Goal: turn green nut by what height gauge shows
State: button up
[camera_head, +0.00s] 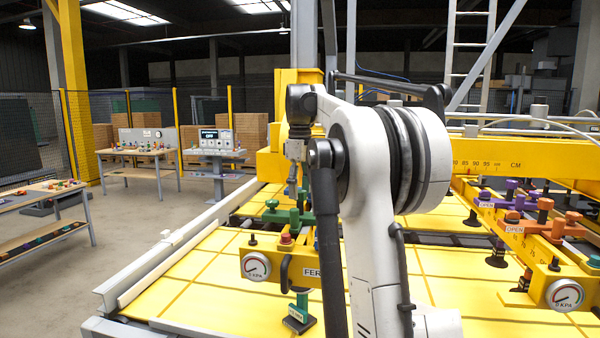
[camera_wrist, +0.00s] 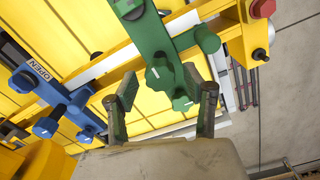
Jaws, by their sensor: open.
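In the wrist view, a green bracket (camera_wrist: 158,38) reaches down from the top. Two green lobed knobs, one (camera_wrist: 160,77) nearer its end and one (camera_wrist: 184,103) lower, sit at its end; I cannot tell which is the nut. My gripper (camera_wrist: 162,84) is open, with one finger on each side of the upper knob; contact is not clear. A centimetre scale (camera_head: 480,164) runs along a yellow crossbeam. I cannot make out a height gauge pointer.
A pressure dial (camera_head: 256,267) is on the near beam; another (camera_head: 565,295) is at right. A blue clamp (camera_wrist: 68,108) marked OPEN lies left in the wrist view. Purple (camera_head: 487,198) and orange (camera_head: 555,232) clamps stand right. A screen (camera_head: 215,138) reading OFF stands behind.

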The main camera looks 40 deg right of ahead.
aim_at(300, 191)
notch_tip(300, 191, up, 11)
dwell(0.5)
jog(key=shift+r, duration=0.1)
dwell(0.4)
jog(key=s+a+f+m+t+b, duration=0.1)
jog(key=s+a+f+b, duration=0.15)
jog(key=a+f, duration=0.4)
jog(key=s+a+f+t+h+b, duration=0.1)
jog(key=s+a+f+b, duration=0.15)
jog(key=a, duration=0.75)
jog(key=s+a+f+m+t+b, duration=0.1)
jog(key=s+a+f+b, duration=0.15)
jog(key=a+f, duration=0.4)
jog(key=s+a+f+t+b, duration=0.1)
jog(key=s+a+f, duration=0.4)
jog(key=f, duration=0.4)
jog(key=s+a+f+m+t+b, duration=0.1)
jog(key=s+a+f+b, duration=0.1)
jog(key=s+a+f, duration=0.3)
jog(key=s+a+f+t+y+b, duration=0.1)
jog(key=s+a+f+t+b, duration=0.1)
jog(key=s+a+f, duration=0.3)
jog(key=s+f, duration=0.4)
jog(key=f, duration=0.4)
jog(key=shift+a+m, duration=0.3)
jog(key=shift+a, duration=0.05)
